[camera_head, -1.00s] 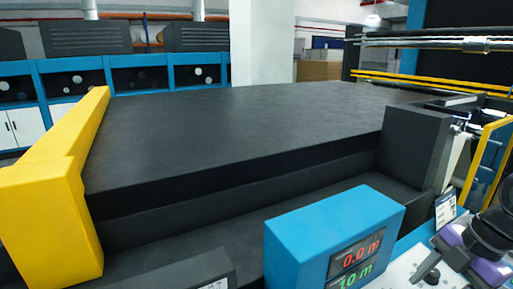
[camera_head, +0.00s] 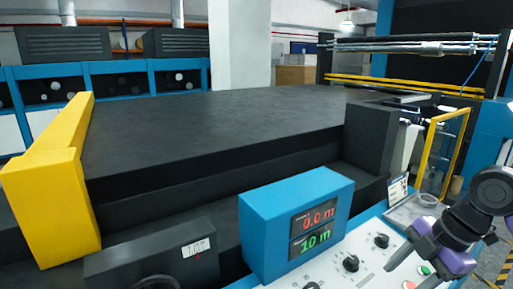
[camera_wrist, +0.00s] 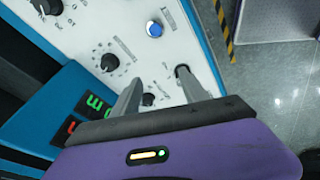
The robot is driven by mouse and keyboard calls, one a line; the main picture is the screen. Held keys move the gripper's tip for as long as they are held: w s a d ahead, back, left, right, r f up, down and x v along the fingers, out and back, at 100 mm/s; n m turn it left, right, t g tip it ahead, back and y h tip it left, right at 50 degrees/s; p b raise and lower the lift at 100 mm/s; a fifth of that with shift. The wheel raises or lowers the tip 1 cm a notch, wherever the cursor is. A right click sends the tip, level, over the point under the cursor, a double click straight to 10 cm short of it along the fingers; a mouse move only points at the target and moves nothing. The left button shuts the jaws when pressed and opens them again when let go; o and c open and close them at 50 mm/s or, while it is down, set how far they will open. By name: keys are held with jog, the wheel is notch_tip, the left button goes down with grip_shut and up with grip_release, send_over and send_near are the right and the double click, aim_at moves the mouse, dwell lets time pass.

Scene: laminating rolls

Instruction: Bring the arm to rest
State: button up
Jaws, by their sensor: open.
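My gripper (camera_wrist: 158,88) is open and empty above the white control panel (camera_wrist: 85,30). Its two grey fingers stand apart over the panel, near black knobs, in the wrist view; whether a fingertip touches anything is hard to tell. In the head view my purple and black gripper (camera_head: 430,268) is at the lower right, over the right end of the panel, with the arm bent above it.
A blue display box (camera_head: 258,238) reads 0.0 m and 10 m. A large black machine bed (camera_head: 220,130) lies behind. A yellow-framed guard (camera_head: 432,155) stands near the arm.

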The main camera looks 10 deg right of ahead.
jog(key=w+a+r+m+t, duration=0.4)
jog(key=w+r+m+t, duration=0.2)
jog(key=r+m+t, duration=0.15)
jog(key=w+a+r+m+t, duration=0.4)
jog(key=w+r+m+t, duration=0.25)
jog(key=r+t, duration=0.25)
jog(key=s+a+f+m+g+h, duration=0.1)
jog(key=s+a+f, duration=0.2)
jog(key=s+f, duration=0.5)
jog(key=s+a+f+m+g+h, duration=0.1)
jog(key=s+f, duration=0.8)
jog(key=s, duration=1.2)
jog(key=s+a+f+m+g+h, duration=0.1)
jog(key=s+a+f, duration=0.4)
jog(key=s, duration=1)
notch_tip(320, 180, down, 4)
jog(key=shift+s+a+r+m+g, duration=0.1)
jog(key=shift+s+a+m+g, duration=0.1)
jog(key=shift+m+g, duration=0.5)
jog(key=shift+w, duration=0.1)
